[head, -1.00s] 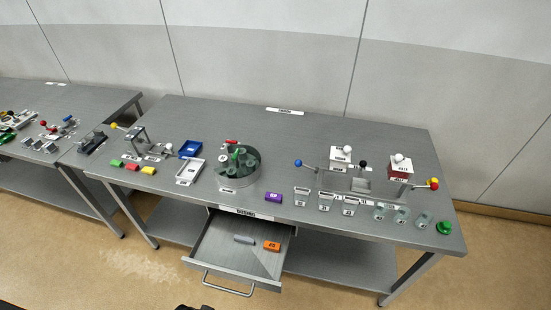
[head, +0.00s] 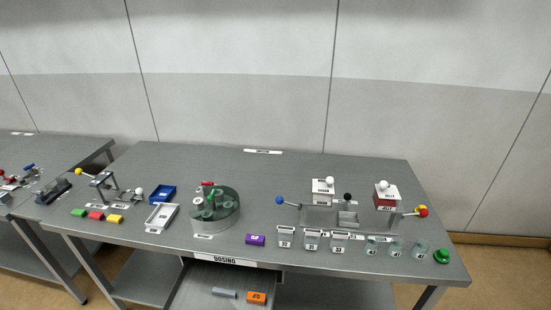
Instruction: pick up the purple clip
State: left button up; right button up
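The purple clip (head: 255,240) lies on the grey table near its front edge, right of the round dark-topped carousel and left of a row of small labelled bins. It has a small white label. Nothing touches it. Neither of my grippers shows in the head view.
The open drawer (head: 215,290) below the table front holds a grey piece (head: 223,293) and an orange piece (head: 257,298). The carousel (head: 225,222) stands left of the clip. Labelled bins (head: 312,240) and a green button (head: 442,256) are to the right.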

aim_at(253, 239)
jog(key=z, duration=2.2)
jog(key=i, duration=1.55)
jog(key=u, duration=3.1)
